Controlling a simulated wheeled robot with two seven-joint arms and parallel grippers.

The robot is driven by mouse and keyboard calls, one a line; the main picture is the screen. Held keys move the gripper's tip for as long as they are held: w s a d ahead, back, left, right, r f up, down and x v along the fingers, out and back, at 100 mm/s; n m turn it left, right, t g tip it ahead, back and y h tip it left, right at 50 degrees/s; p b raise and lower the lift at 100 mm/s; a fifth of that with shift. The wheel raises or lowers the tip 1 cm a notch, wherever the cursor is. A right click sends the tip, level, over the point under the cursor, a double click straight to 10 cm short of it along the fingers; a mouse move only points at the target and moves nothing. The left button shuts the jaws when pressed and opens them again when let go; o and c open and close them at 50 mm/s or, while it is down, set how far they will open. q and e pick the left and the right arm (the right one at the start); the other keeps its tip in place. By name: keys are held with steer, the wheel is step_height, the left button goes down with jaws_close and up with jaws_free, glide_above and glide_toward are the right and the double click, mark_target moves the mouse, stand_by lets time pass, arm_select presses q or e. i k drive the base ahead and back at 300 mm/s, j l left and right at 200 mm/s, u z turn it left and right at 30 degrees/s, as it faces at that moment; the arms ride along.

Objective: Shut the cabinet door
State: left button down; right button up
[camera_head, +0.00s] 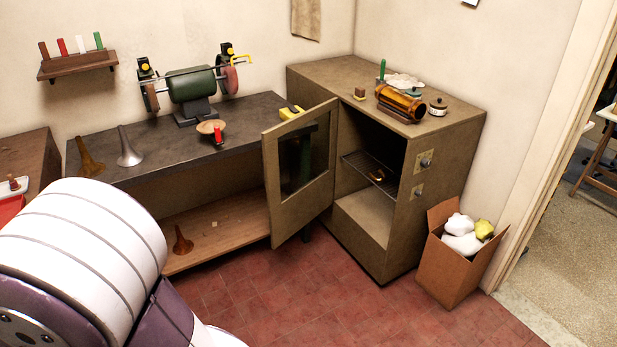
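The olive-brown cabinet (443,173) stands in the corner at the back right. Its door (271,194), a framed panel with a window, is swung wide open to the left on hinges at the cabinet's left front edge. The open interior shows a wire shelf (357,164) with a small brass-coloured piece on it. Part of my arm, white and purple, fills the lower left, well apart from the door. Neither of my grippers is in view.
A dark workbench (160,150) with a green bench grinder (191,84) stands left of the door. A cardboard box (447,266) of rags stands on the floor right of the cabinet. Red tile floor (330,300) in front is clear.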

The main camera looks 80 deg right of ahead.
mark_target(287, 217)
steer(key=z, duration=3.3)
steer(key=i+j, duration=0.3)
steer(key=i, duration=0.25)
steer(key=i+j, duration=0.25)
steer(key=i, duration=0.3)
steer(key=i+j, duration=0.3)
steer(key=i, duration=0.2)
steer(key=i+j, duration=0.3)
steer(key=i, duration=0.25)
steer(key=i+j, duration=0.3)
steer(key=i, duration=0.25)
steer(key=i+j, duration=0.25)
steer(key=i, duration=0.3)
steer(key=z, duration=0.05)
